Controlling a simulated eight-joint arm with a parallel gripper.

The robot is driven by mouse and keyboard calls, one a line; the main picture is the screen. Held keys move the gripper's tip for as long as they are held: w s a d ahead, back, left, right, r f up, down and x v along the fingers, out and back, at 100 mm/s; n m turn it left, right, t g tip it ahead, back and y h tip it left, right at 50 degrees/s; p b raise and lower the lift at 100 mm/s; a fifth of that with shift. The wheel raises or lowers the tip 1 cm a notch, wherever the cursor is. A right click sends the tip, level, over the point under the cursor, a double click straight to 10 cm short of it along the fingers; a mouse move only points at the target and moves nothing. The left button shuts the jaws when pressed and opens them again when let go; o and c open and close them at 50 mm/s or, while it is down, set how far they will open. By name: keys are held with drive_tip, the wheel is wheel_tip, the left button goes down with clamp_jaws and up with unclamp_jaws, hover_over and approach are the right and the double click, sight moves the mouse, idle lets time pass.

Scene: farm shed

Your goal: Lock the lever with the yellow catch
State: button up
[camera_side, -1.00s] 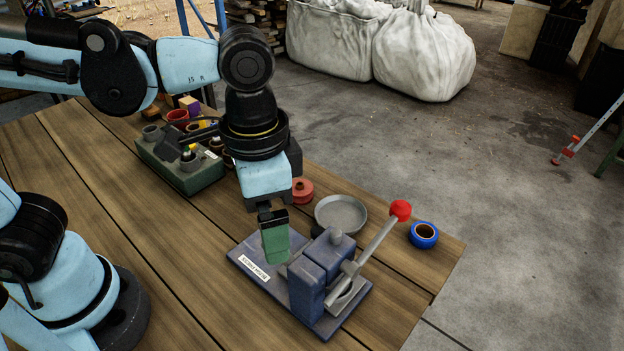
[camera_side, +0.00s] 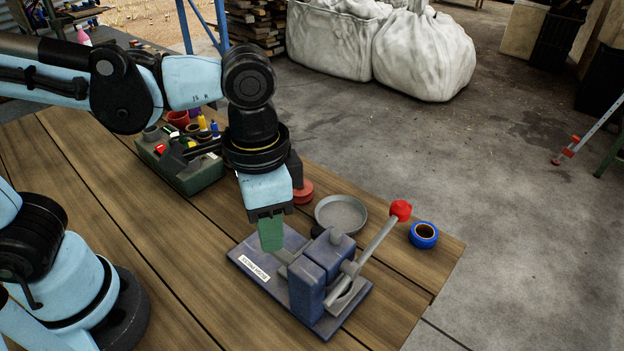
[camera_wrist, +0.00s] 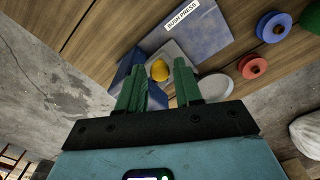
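The bush press is a blue block (camera_side: 309,279) on a flat blue base plate (camera_side: 251,259), on the wooden table. Its grey lever (camera_side: 377,239) slants up to the right and ends in a red ball knob (camera_side: 401,210) in the side view. A rounded yellow part, seemingly the catch (camera_wrist: 160,70), shows beside the block in the wrist view. I cannot make it out in the side view. My gripper (camera_side: 271,247) hangs above the plate, left of the block. In the wrist view its green fingers are apart, with the yellow part seen between them; nothing appears held.
A grey round dish (camera_side: 341,214) stands behind the press. A red spool (camera_side: 303,192) is left of the dish, and a blue tape roll (camera_side: 424,235) lies right of the lever. A green tray (camera_side: 190,176) of small items stands farther back. The table is clear left of the plate.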

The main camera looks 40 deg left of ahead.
sight(286, 255)
drive_tip(key=c, duration=0.5)
drive_tip(key=shift+o, duration=0.2)
drive_tip(key=shift+d, duration=1.5)
drive_tip(key=o, duration=1.8)
drive_tip(key=shift+c, duration=0.2)
drive_tip(key=shift+r, duration=0.1)
